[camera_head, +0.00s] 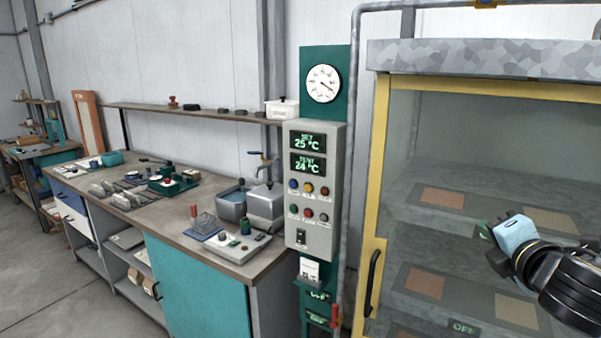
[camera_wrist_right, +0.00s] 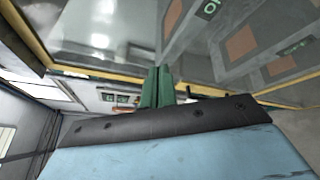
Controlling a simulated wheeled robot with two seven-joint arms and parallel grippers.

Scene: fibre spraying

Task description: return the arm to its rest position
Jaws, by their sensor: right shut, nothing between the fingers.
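My right gripper (camera_head: 486,230) is at the right of the head view, in front of the glass-fronted cabinet (camera_head: 378,150) with a yellow frame. Its blue body and black wrist come in from the right edge. Its green fingers (camera_wrist_right: 158,88) show in the right wrist view, close together and with nothing between them. The fingers point toward the cabinet's yellow edge in that view. I cannot tell from these frames how far the fingers are from the glass. My left gripper is in neither view.
A grey control box (camera_head: 312,238) with buttons and two green readouts stands left of the cabinet, under a round dial (camera_head: 323,83). A workbench (camera_head: 180,225) with tools and containers runs along the wall. The cabinet has a black door handle (camera_head: 373,283). The floor (camera_head: 60,275) at lower left is clear.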

